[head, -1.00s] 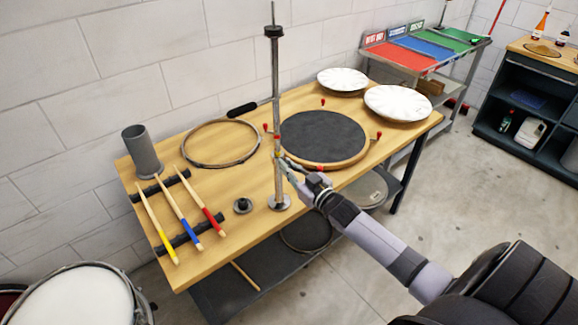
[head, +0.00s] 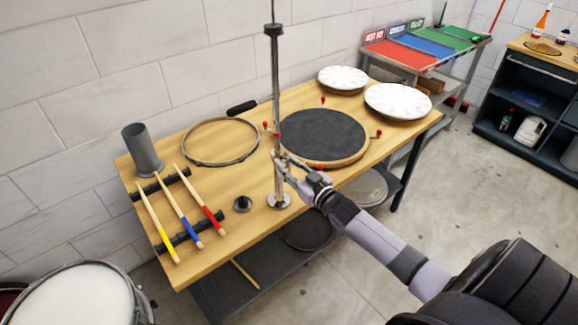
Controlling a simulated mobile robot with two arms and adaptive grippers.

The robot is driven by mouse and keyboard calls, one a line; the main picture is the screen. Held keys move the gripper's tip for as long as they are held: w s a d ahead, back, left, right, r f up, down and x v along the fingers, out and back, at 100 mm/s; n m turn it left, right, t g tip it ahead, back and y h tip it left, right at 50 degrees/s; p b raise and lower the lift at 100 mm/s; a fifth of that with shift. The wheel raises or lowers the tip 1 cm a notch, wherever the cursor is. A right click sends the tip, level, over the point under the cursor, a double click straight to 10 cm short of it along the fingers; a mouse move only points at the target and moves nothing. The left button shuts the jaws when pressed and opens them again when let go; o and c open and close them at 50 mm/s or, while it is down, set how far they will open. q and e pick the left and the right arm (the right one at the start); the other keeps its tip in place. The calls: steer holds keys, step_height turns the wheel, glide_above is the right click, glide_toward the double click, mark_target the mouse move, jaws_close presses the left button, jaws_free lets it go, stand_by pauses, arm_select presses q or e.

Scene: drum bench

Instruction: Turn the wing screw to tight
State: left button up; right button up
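The metal stand (head: 275,90) rises upright from a round base (head: 279,201) near the front edge of the wooden bench. A small red-tipped part, perhaps the wing screw (head: 277,136), shows on the stand's post just above my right gripper. My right gripper (head: 280,161) reaches in from the right with its fingers at the post, a little below that part. The fingers overlap the post in the picture. Whether they touch the screw or are closed on anything is too small to tell. My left gripper is out of view.
A dark round practice pad (head: 322,135) with red-tipped clamps lies right of the stand. A hoop (head: 220,142), a grey cup (head: 142,150), drumsticks on a rack (head: 179,216) and a small dark knob (head: 243,204) lie left. White discs (head: 398,101) are at the back right.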

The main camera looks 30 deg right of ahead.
steer(key=shift+s, duration=0.25)
steer(key=s, duration=1.1)
steer(key=shift+s+d, duration=0.25)
steer(key=shift+d, duration=0.2)
steer(key=s+f+m+g+h+b, duration=0.1)
steer(key=s+f+g, duration=0.4)
steer(key=f, duration=1.1)
steer(key=s+f+g+h+b, duration=0.15)
steer(key=s+f, duration=0.45)
steer(key=f, duration=1)
steer(key=s+a+f+g, duration=0.3)
steer(key=s+a+f, duration=0.2)
steer(key=s+f, duration=0.2)
steer(key=s+a+f+n+g+y+b, duration=0.1)
steer(key=s+a+f+g, duration=0.3)
steer(key=s+f, duration=0.4)
steer(key=s+a+f+g+b, duration=0.1)
steer(key=s+a+f+g, duration=0.2)
steer(key=s, duration=1.1)
steer(key=a+f, duration=0.3)
steer(key=f, duration=0.1)
steer(key=shift+s+f+n, duration=0.2)
steer(key=shift+f+n, duration=0.2)
